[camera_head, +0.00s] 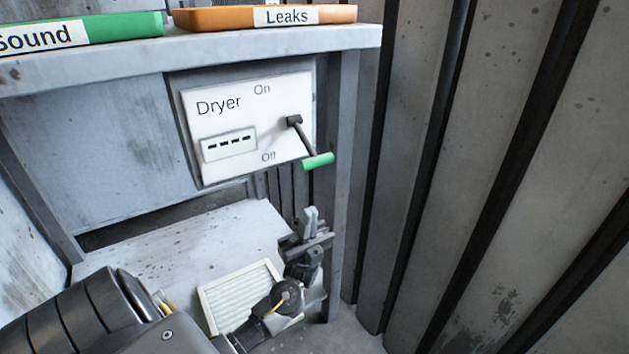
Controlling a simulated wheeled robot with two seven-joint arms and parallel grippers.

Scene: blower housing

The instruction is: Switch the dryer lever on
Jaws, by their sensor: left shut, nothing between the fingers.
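The dryer panel (225,112) is a white plate marked "Dryer", with "On" at the top and "Off" at the bottom. Its lever (303,138) has a dark pivot and rod and a green handle (318,161). The lever points down and to the right, with the handle near the "Off" mark. My left gripper (310,216) is below the green handle, apart from it, shut and empty, with its fingertips pointing up. My right gripper is not in view.
Above the panel, a shelf (205,52) carries a green "Sound" tray (120,27) and an orange "Leaks" tray (215,18). A white-framed pleated filter (228,296) lies on the lower shelf (160,249) beside my left arm. A ribbed metal wall (430,170) stands close on the right.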

